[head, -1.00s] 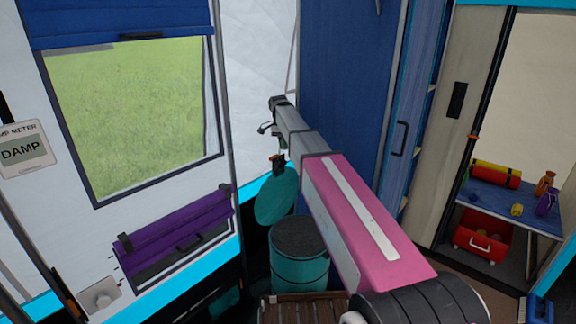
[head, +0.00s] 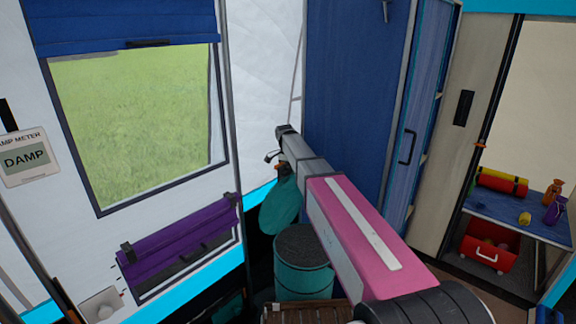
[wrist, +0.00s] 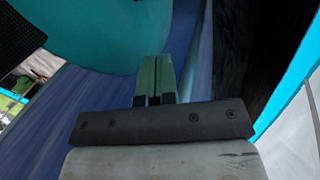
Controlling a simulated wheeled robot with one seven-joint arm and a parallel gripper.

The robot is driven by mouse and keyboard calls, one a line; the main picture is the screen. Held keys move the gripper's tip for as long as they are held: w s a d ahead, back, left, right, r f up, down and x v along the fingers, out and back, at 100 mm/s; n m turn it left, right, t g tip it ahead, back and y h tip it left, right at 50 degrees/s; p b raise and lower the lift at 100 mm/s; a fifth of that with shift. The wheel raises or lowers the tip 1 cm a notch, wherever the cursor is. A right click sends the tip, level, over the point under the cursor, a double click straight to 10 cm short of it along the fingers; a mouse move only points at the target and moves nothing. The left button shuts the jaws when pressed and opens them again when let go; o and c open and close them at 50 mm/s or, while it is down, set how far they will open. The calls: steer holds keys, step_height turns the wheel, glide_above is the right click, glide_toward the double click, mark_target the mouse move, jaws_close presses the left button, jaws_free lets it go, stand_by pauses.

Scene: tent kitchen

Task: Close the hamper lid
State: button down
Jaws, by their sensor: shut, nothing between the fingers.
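The hamper (head: 303,281) is a teal drum with a dark top, standing on the floor in the lower middle of the head view. Its round teal lid (head: 279,210) stands raised and steeply tilted at the hamper's far left side. My gripper is at the lid's upper edge, mostly hidden there in the head view. In the wrist view my gripper (wrist: 158,62) has its green fingers together and empty. The teal lid (wrist: 85,30) fills the upper left beyond the fingers; whether they touch it I cannot tell.
A wooden slatted crate (head: 305,312) is in front of the hamper. A white wall with a purple roll-up flap (head: 180,240) is at left. A blue panel (head: 345,120) stands behind my arm. A blue shelf (head: 500,210) with a red bin (head: 488,246) is at right.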

steer(key=shift+s+d+f, duration=0.2)
steer(key=shift+s+d, duration=0.35)
steer(key=shift+s, duration=0.25)
